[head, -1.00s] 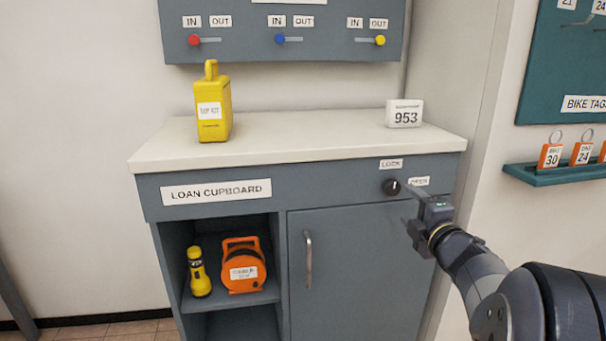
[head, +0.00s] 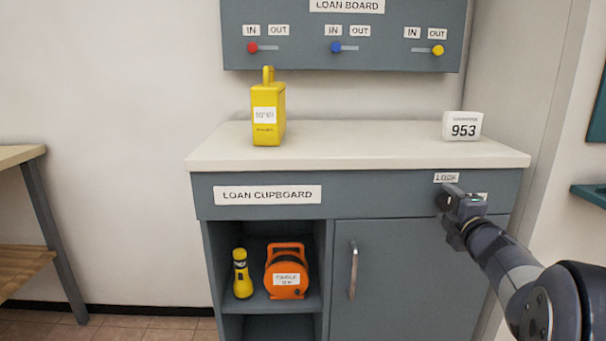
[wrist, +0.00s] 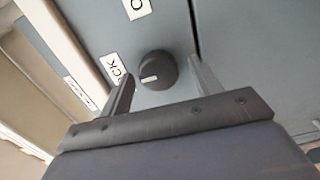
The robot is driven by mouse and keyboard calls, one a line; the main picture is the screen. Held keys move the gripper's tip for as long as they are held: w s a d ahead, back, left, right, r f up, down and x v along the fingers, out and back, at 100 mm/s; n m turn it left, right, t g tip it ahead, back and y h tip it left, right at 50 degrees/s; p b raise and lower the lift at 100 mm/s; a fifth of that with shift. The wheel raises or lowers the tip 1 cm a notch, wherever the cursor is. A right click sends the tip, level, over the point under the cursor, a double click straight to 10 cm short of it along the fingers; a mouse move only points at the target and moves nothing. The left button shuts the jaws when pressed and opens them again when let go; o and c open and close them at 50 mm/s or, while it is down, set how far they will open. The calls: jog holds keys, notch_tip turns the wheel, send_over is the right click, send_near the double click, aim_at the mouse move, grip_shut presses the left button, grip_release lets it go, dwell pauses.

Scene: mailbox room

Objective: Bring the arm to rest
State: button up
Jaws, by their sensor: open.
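My gripper (head: 450,196) is in front of the loan cupboard (head: 205,205), near its top right. In the wrist view my gripper (wrist: 162,95) is open, with one finger on each side of a round dark knob (wrist: 157,70). The knob carries a white mark pointing toward the LOCK label (wrist: 114,68). Whether the fingers touch the knob cannot be told. In the head view the gripper mostly hides the knob and the label to its right. The LOCK label (head: 446,177) shows just above the gripper. The cupboard door (head: 400,280) is shut.
On the cupboard top stand a yellow case (head: 268,113) and a white 953 block (head: 462,126). A yellow torch (head: 242,274) and an orange reel (head: 287,272) sit on the open shelf. A loan board (head: 300,55) hangs above. A wooden table (head: 20,155) stands at left.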

jog(key=shift+s, duration=0.15)
jog(key=shift+s, duration=0.25)
jog(key=s+p, duration=0.3)
jog(key=s, duration=0.7)
jog(key=w+b, duration=0.2)
jog(key=w, duration=0.9)
jog(key=shift+r+b, duration=0.1)
jog(key=shift+b, duration=0.3)
jog(key=shift+s+r+m+p, duration=0.1)
jog(key=shift+r+m+p, duration=0.1)
jog(key=shift+m+p, duration=0.95)
jog(key=m+p, duration=0.4)
jog(key=m, duration=0.3)
jog(key=shift+d+r+p, duration=0.1)
jog(key=shift+p, duration=0.3)
jog(key=m+p, duration=0.3)
jog(key=m, duration=0.1)
jog(key=shift+d, duration=0.1)
jog(key=m+p, duration=0.4)
jog(key=shift+m, duration=0.35)
jog(key=shift+s+d+f, duration=0.1)
jog(key=shift+s+f, duration=0.1)
jog(key=shift+s, duration=0.9)
